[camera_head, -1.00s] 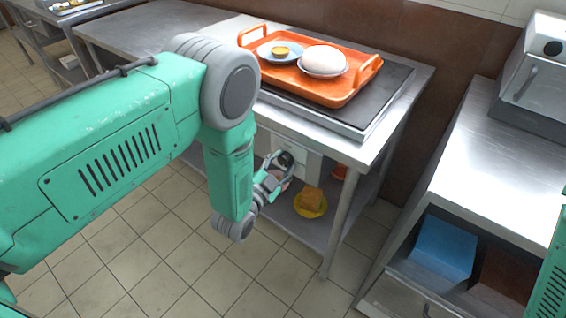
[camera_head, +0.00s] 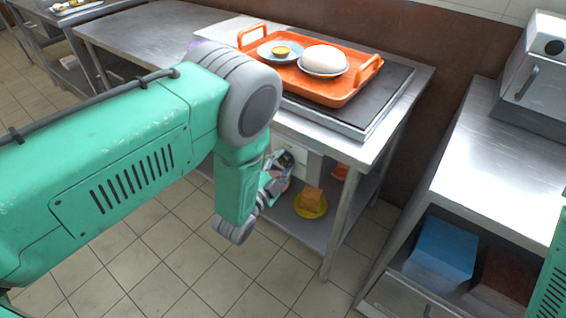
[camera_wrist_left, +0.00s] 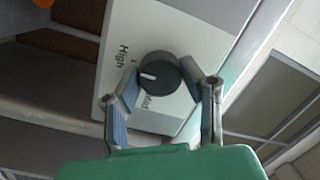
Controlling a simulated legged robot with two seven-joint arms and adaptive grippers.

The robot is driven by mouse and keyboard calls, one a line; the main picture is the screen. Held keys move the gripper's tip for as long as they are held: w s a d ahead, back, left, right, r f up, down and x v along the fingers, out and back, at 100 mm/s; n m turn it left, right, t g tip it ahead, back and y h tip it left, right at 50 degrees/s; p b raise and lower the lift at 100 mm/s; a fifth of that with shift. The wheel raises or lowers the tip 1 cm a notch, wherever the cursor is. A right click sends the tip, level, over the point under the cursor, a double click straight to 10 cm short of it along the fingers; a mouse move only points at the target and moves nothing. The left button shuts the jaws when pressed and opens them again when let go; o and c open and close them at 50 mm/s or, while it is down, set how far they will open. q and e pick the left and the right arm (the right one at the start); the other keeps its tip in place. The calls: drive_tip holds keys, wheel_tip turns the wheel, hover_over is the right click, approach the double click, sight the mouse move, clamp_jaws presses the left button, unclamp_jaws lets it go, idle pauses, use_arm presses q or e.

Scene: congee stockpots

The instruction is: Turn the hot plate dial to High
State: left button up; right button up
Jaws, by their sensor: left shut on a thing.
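The hot plate dial is a round black knob (camera_wrist_left: 160,77) with a white mark, on a pale control panel (camera_wrist_left: 180,35) in the left wrist view. "High" and "Mid" labels show beside it; the mark points left, toward the side where "High" is printed. My left gripper (camera_wrist_left: 161,84) has one finger on each side of the dial and is shut on it. In the head view the left gripper (camera_head: 274,178) is at the front of the hot plate (camera_head: 390,90), below the counter edge, and hides most of the dial.
An orange tray (camera_head: 368,74) with a white bun and a small plate stands on the hot plate. A steel counter (camera_head: 475,165) stands at the right. A table leg (camera_head: 337,220) is near the gripper.

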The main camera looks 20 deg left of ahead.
use_arm(q)
drive_tip(key=shift+s+d+f, duration=0.1)
drive_tip(key=shift+s+f, duration=0.1)
drive_tip(key=shift+f, duration=0.1)
drive_tip(key=o, duration=1.2)
drive_tip(key=shift+c, duration=0.2)
drive_tip(key=shift+w+r, duration=0.1)
drive_tip(key=v, duration=1.2)
